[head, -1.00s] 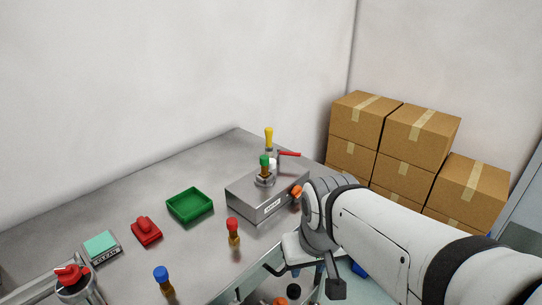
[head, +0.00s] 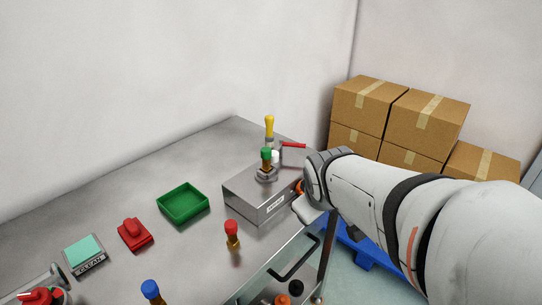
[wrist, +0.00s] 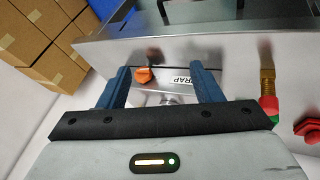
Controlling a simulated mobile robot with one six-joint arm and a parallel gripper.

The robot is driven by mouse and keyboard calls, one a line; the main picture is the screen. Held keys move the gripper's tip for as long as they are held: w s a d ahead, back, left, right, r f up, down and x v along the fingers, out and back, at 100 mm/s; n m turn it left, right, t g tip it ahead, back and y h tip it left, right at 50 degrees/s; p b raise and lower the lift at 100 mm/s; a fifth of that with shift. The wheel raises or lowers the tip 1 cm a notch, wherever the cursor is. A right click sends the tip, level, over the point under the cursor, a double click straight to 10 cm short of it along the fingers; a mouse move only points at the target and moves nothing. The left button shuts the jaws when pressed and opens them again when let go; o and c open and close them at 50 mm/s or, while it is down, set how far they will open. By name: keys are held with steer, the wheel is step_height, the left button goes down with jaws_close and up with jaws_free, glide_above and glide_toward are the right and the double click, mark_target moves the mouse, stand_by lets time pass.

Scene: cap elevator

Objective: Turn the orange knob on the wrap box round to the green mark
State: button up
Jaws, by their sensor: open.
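The steel wrap box (head: 245,196) stands on the table, its label facing the front. Its orange knob (head: 300,187) is mostly hidden behind my arm in the head view. In the wrist view the orange knob (wrist: 144,75) shows on the box's face, left of the WRAP label (wrist: 182,79). My gripper (wrist: 160,75) is open, with the knob in view between its blue fingers, nearer the left one. No contact is visible. I cannot make out a green mark.
A bottle with a green cap (head: 266,155) stands on the box. A red-capped bottle (head: 232,232) stands before it, and a green tray (head: 183,215) lies to the left. Cardboard boxes (head: 423,120) are stacked behind my arm.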

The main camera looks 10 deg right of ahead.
steer(key=w+d+f+n+t+b, duration=0.4)
steer(key=w+d+n+t+b, duration=0.65)
steer(key=n, duration=0.85)
step_height(320, 180, down, 6)
steer(key=s+a+n+g+y+b, duration=0.15)
steer(key=n+y+b, duration=0.45)
steer(key=n+y, duration=1)
steer(key=w+a+n+h, duration=0.1)
steer(key=w, duration=0.1)
steer(key=w+a+n+h, duration=0.1)
steer(key=w, duration=0.1)
steer(key=w+a+n+h, duration=0.1)
steer(key=a+n, duration=0.1)
steer(key=shift+w+h, duration=0.4)
steer(key=shift+c, duration=0.6)
